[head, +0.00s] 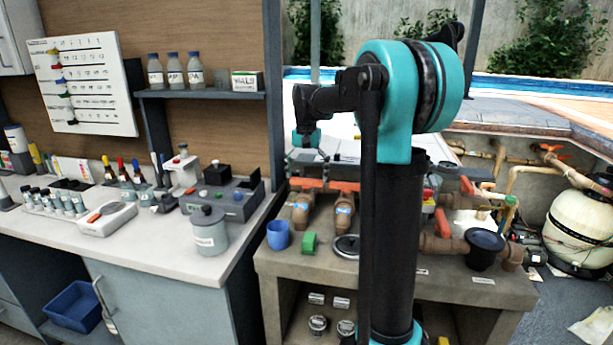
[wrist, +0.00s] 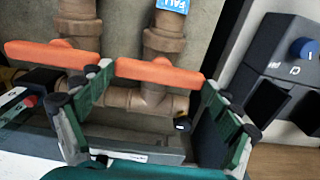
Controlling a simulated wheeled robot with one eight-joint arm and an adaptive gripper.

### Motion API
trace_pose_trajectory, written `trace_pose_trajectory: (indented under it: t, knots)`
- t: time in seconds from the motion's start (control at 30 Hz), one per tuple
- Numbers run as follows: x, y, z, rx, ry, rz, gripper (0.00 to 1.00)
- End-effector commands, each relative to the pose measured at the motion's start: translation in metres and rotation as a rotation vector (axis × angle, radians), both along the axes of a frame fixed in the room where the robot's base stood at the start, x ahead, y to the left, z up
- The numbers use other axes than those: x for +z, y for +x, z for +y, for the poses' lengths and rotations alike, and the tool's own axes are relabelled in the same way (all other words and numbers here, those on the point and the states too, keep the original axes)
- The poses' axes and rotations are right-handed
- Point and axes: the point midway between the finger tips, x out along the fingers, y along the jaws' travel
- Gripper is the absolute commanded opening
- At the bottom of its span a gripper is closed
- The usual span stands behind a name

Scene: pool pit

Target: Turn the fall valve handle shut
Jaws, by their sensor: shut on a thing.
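The fall valve handle (wrist: 160,72) is an orange bar in the wrist view. It lies across its brown pipe, below a blue tag (wrist: 172,5) reading FALL. My gripper (wrist: 157,78) has one finger at each end of this bar and is shut on it. A second orange handle (wrist: 52,53) lies across the neighbouring pipe, just left of my left finger. In the head view the blue-tagged pipe (head: 343,211) stands at the back of the stone bench, and the fall handle (head: 344,186) is partly visible above it. My fingers are hard to make out there.
A blue cup (head: 278,235), a green block (head: 310,243) and a round lid (head: 346,245) stand on the bench (head: 300,265). A dark box with a blue knob (wrist: 303,48) is close to the right of my gripper in the wrist view.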

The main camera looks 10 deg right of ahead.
Motion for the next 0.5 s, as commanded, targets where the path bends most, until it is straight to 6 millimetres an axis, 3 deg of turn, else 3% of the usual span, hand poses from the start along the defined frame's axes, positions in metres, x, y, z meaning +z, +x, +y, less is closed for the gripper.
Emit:
trace_pose_trajectory:
  t: [0.17,0.2,0.23,0.5]
  knots:
    - [-0.0015,-0.0003,0.0009,0.001,0.001,0.001,0.61]
    - [-0.0015,-0.0003,0.0009,0.001,0.001,0.001,0.95]
    - [-0.0015,-0.0002,0.001,0.001,0.001,0.001,0.99]
    - [-0.0009,-0.0002,0.0005,0.001,0.0,0.001,1.0]
